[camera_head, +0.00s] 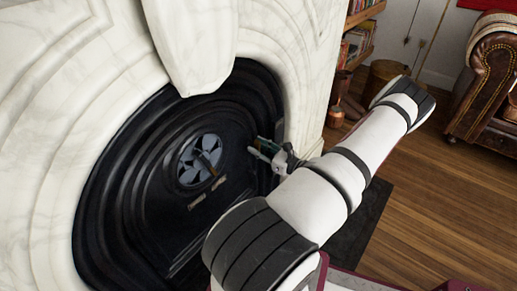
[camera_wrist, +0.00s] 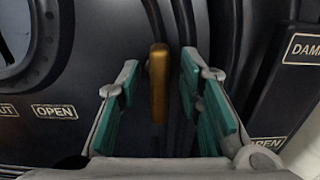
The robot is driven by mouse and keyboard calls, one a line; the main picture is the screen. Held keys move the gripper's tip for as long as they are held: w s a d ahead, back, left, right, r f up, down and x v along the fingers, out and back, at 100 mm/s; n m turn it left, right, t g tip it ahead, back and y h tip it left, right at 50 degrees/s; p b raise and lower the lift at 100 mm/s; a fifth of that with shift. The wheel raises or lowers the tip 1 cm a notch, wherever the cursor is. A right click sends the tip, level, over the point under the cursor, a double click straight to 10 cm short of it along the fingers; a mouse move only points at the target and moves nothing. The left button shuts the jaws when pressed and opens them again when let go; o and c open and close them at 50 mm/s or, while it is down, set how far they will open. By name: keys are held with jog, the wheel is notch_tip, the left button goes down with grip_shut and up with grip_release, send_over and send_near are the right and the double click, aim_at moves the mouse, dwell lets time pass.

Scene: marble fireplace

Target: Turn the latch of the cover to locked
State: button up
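The black fireplace cover (camera_head: 160,215) is set in the marble surround, with a round vent dial (camera_head: 201,160) in its middle. A brass latch handle (camera_wrist: 159,85) hangs upright on the cover in the wrist view. My gripper (camera_head: 258,146) is at the cover's right side. In the wrist view my gripper (camera_wrist: 159,63) is open, with one teal-padded finger on each side of the latch handle. Gaps show between the handle and both pads. In the head view, my gripper largely hides the latch.
A small plate reading OPEN (camera_wrist: 54,111) sits left of the latch. A plate starting with DAM (camera_wrist: 304,48) and another reading OPEN (camera_wrist: 268,143) are to the right. The marble surround (camera_head: 300,75) stands close beside my arm. A leather armchair (camera_head: 486,80) is far right.

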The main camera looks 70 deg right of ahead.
jog(key=shift+w, duration=0.2)
grip_shut()
